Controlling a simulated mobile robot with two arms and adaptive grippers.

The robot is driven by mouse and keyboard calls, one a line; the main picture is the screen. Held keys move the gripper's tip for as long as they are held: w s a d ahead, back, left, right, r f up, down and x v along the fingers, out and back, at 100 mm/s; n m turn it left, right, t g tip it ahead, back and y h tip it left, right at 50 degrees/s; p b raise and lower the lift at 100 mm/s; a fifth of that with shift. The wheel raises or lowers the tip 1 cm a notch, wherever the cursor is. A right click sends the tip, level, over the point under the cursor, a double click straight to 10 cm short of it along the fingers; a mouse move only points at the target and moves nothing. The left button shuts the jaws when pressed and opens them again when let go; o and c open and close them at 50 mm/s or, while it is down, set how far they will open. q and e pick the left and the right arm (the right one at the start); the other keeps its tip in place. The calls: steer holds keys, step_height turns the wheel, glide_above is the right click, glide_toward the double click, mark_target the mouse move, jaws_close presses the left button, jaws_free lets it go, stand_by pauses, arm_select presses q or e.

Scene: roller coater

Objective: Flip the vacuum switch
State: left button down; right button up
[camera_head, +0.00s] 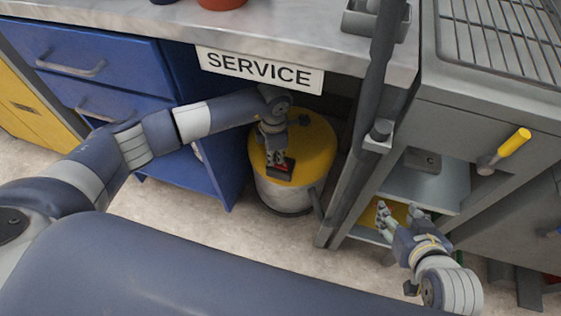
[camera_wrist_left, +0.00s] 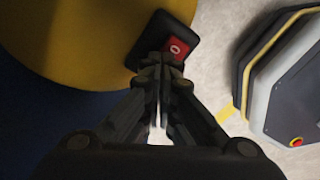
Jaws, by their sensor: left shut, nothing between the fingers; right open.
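The vacuum (camera_head: 318,143) is a drum with a yellow top and a pale body, standing on the floor under the bench by the SERVICE sign. Its switch (camera_head: 287,168) is a red rocker in a black housing at the front edge of the yellow top. In the left wrist view the red switch (camera_wrist_left: 175,49) shows a white "0" mark. My left gripper (camera_head: 277,160) is shut and empty, with its fingertips right at the switch; I cannot tell whether they touch it. The fingertips cover part of the housing in the wrist view. My right gripper (camera_head: 396,212) is open and empty, at the right by the grey machine.
The SERVICE sign (camera_head: 259,70) hangs from the bench edge above my left forearm. Blue drawers (camera_head: 85,62) stand to the left. A grey machine (camera_head: 480,110) with a yellow-handled lever (camera_head: 514,142) stands to the right. The floor in front of the vacuum is clear.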

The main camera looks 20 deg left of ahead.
arm_select(q)
steer(key=shift+s+f, duration=0.1)
steer(key=shift+f, duration=0.2)
arm_select(e)
steer(key=shift+w+a+t, duration=0.1)
steer(key=shift+a+t, duration=0.1)
steer(key=shift+t, duration=0.1)
stand_by(1.1)
